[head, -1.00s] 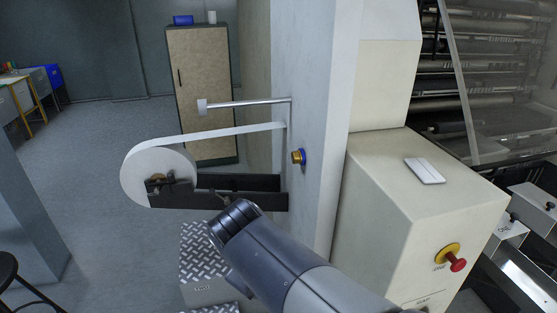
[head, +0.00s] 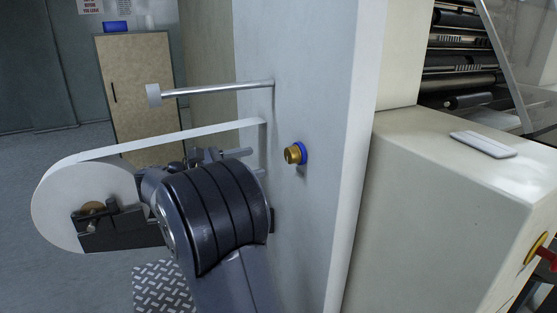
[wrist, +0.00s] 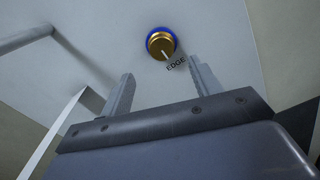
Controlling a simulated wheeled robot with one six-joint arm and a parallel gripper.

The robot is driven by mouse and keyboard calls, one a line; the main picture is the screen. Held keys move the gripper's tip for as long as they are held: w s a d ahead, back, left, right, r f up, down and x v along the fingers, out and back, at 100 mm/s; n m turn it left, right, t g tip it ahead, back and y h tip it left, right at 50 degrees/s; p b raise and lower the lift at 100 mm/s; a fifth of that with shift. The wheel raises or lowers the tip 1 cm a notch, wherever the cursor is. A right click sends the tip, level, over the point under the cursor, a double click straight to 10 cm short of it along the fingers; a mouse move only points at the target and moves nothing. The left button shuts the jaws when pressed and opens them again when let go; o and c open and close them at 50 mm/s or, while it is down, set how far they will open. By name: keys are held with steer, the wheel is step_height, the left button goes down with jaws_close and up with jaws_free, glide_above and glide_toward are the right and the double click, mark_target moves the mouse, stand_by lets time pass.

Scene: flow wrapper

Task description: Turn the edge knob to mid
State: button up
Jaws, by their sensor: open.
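The edge knob (head: 293,154) is a brass knob with a blue ring on the grey machine panel. In the wrist view the knob (wrist: 161,45) shows a pale pointer line on its face, with the label "EDGE" beside it. My gripper (wrist: 162,83) is open, its two fingers apart and nothing between them. The knob appears beyond the fingertips, between their directions, and not touching them. In the head view my arm's wrist covers most of the gripper, to the left of the knob.
A white film roll (head: 75,205) on a dark bracket stands left of my arm. A metal rod (head: 215,88) sticks out of the panel above the knob. A cream machine housing (head: 450,210) with a red button stands at right.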

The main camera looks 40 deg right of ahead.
mark_target(288, 155)
steer(key=x, duration=1)
steer(key=shift+c, duration=0.4)
steer(key=c, duration=0.9)
